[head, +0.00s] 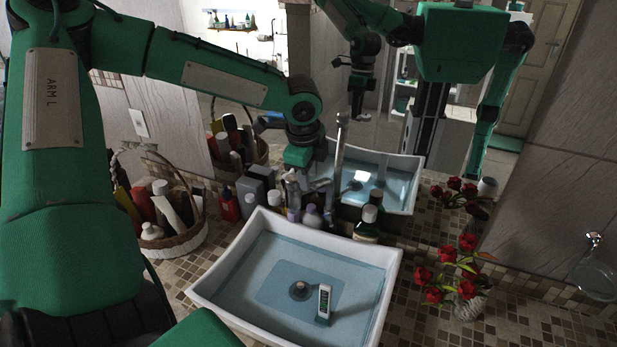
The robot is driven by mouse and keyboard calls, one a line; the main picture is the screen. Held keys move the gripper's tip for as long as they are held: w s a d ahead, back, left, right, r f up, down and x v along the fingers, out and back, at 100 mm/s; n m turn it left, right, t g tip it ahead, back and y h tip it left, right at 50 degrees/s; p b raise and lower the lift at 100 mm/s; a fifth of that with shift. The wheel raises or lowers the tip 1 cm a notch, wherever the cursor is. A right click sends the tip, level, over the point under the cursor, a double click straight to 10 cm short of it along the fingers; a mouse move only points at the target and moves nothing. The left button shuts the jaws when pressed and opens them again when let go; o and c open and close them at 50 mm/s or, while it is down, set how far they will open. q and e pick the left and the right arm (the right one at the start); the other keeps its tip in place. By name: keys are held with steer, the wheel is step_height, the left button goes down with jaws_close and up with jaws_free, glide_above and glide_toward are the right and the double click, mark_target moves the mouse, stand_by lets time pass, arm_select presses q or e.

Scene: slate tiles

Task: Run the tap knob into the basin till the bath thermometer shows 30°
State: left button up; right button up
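The white rectangular basin (222,297) sits on the mosaic counter and holds clear bluish water. The bath thermometer (324,302), a small white upright piece with a dark display, stands in the basin right of the round drain (299,291); its reading is too small to make out. The tall metal tap (341,150) rises behind the basin. My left gripper (308,188) points down at the tap, behind the basin's back rim. Its fingers are small and dark among the bottles, so I cannot tell whether they touch the knob. My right gripper is not directly in view.
Several bottles (368,222) crowd the basin's back rim near my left gripper. A wicker basket (178,243) of toiletries stands left, a vase of red flowers (467,290) right. The mirror (420,235) behind reflects the basin and me.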

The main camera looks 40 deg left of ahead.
arm_select(q)
step_height(320, 180, up, 12)
steer(key=s+b, duration=0.2)
steer(key=shift+s+d+r+b, duration=0.25)
steer(key=shift+d+b, duration=0.05)
steer(key=shift+d, duration=0.1)
steer(key=shift+f, duration=0.1)
stand_by(0.5)
